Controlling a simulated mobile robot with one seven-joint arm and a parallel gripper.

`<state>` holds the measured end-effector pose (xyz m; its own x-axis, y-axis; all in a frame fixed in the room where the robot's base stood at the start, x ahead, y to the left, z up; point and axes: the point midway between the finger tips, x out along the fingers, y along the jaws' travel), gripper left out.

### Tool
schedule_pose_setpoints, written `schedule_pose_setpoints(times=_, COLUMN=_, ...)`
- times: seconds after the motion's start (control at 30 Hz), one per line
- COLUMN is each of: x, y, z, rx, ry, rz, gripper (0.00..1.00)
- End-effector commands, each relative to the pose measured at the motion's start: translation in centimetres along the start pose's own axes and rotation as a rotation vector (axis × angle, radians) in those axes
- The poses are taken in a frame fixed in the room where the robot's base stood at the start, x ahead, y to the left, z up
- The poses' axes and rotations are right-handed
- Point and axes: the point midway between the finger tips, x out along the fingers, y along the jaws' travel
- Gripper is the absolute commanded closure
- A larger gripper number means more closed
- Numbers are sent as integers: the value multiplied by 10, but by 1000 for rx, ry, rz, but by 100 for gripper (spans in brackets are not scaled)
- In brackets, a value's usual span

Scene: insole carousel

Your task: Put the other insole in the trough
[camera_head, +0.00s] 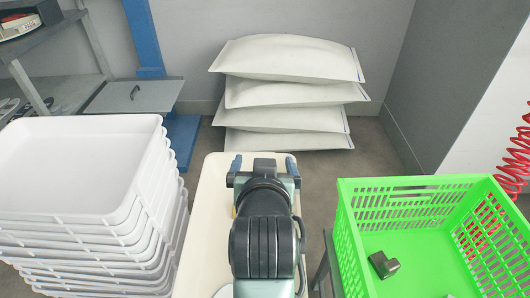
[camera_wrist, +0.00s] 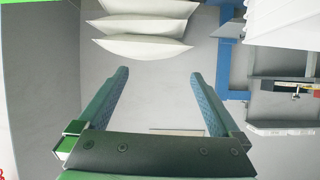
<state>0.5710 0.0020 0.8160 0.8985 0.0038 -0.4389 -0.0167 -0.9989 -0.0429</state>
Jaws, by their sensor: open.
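A long cream, trough-like piece (camera_head: 207,215) with rounded far corners lies beneath my arm in the head view, which hides much of it. A pale rounded shape (camera_head: 223,291) shows in it at the bottom edge; I cannot tell whether it is an insole. My gripper (camera_head: 264,165) is over its far end, with blue-green fingers spread. In the wrist view my gripper (camera_wrist: 161,75) is open, with nothing between the fingertips and grey floor beyond. I see no clear insole. Small dark shapes (camera_head: 48,102) on the left shelf are too small to identify.
Stacked white trays (camera_head: 75,165) stand close on the left, and a green crate (camera_head: 350,235) holding a small dark-grey part (camera_head: 383,264) stands on the right. White sacks (camera_head: 290,60) are piled at the back wall. A blue post (camera_head: 143,35) and grey shelving (camera_head: 65,92) stand back left.

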Motion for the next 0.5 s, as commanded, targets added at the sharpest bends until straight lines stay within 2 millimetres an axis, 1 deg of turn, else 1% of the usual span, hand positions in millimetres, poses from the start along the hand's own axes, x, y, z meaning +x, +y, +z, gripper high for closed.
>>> schedule_pose_setpoints(times=0.03, x=-18, y=-2, z=-54, rx=-5, ry=157, rz=-6, gripper=0)
schedule_pose_setpoints(times=0.07, x=-31, y=-3, z=-82, rx=-8, ry=246, rz=-9, gripper=0)
schedule_pose_setpoints(times=0.1, x=-51, y=-5, z=-118, rx=-12, ry=363, rz=-13, gripper=0)
schedule_pose_setpoints(times=0.17, x=-87, y=-7, z=-168, rx=-19, ry=537, rz=-18, gripper=0)
schedule_pose_setpoints(times=0.2, x=-113, y=-8, z=-197, rx=-24, ry=649, rz=-20, gripper=0)
schedule_pose_setpoints(times=0.27, x=-154, y=-9, z=-232, rx=-29, ry=804, rz=-22, gripper=0)
schedule_pose_setpoints(times=0.3, x=-180, y=-10, z=-251, rx=-32, ry=899, rz=-23, gripper=0)
schedule_pose_setpoints(times=0.33, x=-199, y=-11, z=-263, rx=-34, ry=964, rz=-24, gripper=0)
schedule_pose_setpoints(times=0.37, x=-217, y=-11, z=-273, rx=-36, ry=1021, rz=-24, gripper=0)
schedule_pose_setpoints(times=0.4, x=-238, y=-12, z=-283, rx=-38, ry=1090, rz=-24, gripper=0)
schedule_pose_setpoints(times=0.5, x=-276, y=-12, z=-298, rx=-42, ry=1209, rz=-24, gripper=0)
